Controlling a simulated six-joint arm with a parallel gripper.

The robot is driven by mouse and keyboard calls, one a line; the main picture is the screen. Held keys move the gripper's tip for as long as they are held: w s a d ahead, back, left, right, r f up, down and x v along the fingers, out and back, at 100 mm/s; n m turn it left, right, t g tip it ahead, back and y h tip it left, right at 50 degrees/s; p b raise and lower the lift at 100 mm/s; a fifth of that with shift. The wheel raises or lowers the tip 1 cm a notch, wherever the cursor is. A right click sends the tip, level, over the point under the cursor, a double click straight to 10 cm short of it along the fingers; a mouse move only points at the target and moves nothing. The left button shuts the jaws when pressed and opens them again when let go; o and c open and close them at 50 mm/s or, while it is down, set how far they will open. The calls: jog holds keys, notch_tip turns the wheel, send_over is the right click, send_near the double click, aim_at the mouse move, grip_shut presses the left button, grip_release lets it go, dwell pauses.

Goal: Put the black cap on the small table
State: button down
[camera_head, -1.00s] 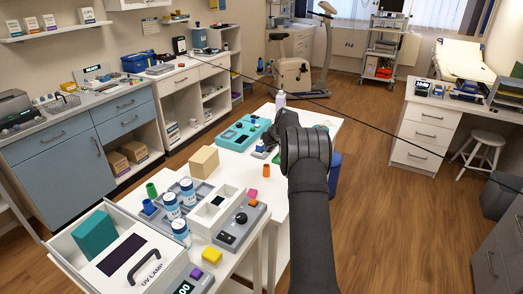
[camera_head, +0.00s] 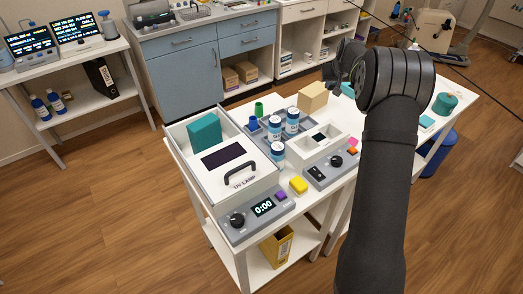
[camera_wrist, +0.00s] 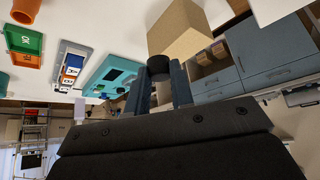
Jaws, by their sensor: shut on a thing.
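The black cap (camera_wrist: 158,64) shows between my fingertips in the wrist view. My gripper (camera_wrist: 160,80) is shut on it, with one finger on each side. In the head view my gripper (camera_head: 345,62) is up over the far part of the worktop, partly hidden by my arm, and the cap cannot be made out there. A white table (camera_head: 215,215) with a lower shelf stands in front, and another white table (camera_head: 465,97) adjoins it behind to the right. A white side table (camera_head: 110,58) stands at the upper left. I cannot tell which is the small table.
A tan block (camera_head: 312,97) stands near my gripper. The side table holds display units (camera_head: 80,30). Floor between is clear.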

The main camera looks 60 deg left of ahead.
jog(key=s+a+r, duration=0.2)
jog(key=s+a, duration=0.3)
jog(key=s, duration=0.5)
send_over(274, 101)
jog(key=s+d, duration=0.1)
jog(key=d, duration=0.1)
notch_tip(274, 101, down, 6)
jog(key=shift+s+a+f, duration=0.1)
jog(key=shift+a, duration=0.05)
jog(key=shift+s+a+f, duration=0.1)
jog(key=shift+a+f, duration=0.05)
jog(key=shift+f, duration=1.9)
jog(key=shift+f, duration=0.15)
jog(key=c, duration=1.3)
grip_release()
jog(key=shift+o, duration=0.2)
